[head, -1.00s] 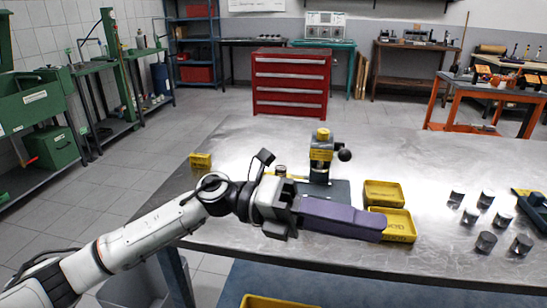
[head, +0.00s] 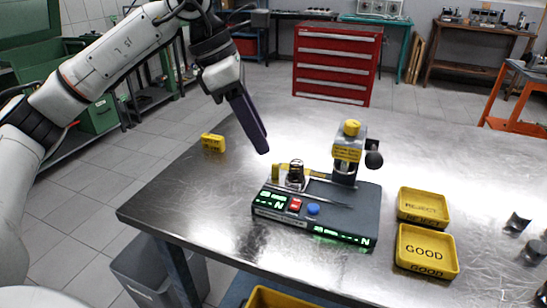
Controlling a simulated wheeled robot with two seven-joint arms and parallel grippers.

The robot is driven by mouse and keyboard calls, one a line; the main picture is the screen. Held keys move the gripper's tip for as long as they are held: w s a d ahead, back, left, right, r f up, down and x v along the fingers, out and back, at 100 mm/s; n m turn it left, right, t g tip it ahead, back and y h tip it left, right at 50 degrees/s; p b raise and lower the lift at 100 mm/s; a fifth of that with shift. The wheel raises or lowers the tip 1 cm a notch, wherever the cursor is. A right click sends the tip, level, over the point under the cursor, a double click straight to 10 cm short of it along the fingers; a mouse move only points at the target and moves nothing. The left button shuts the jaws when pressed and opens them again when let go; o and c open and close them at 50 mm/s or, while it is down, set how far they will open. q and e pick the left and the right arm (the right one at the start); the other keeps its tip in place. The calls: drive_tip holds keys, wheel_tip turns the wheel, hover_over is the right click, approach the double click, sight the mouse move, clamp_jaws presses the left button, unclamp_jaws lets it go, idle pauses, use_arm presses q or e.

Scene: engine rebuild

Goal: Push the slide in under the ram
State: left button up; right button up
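The press (head: 350,208) stands on the near part of the metal table, a dark base with lit green displays and red and blue buttons. Its ram column (head: 347,152) with a yellow head rises at the back right of the base. The slide (head: 318,188) is out to the left of the ram, carrying a dark metallic cylindrical part (head: 296,174). A yellow upright tab (head: 276,172) stands at the slide's left end. My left gripper (head: 263,148) points down above and behind that tab, apart from it, its purple fingers together and empty. My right gripper is not in view.
Yellow REJECT (head: 423,221) and GOOD (head: 442,273) trays sit right of the press. A yellow block (head: 213,143) stands at the table's left edge. Dark cylinders (head: 517,222) lie at the far right. The table behind the press is clear.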

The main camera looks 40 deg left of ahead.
sight(275, 164)
use_arm(q)
drive_tip(key=x, duration=0.6)
drive_tip(key=shift+w+d+f, duration=0.15)
drive_tip(key=shift+d+f, duration=0.05)
drive_tip(key=shift+f, duration=0.1)
clamp_jaws()
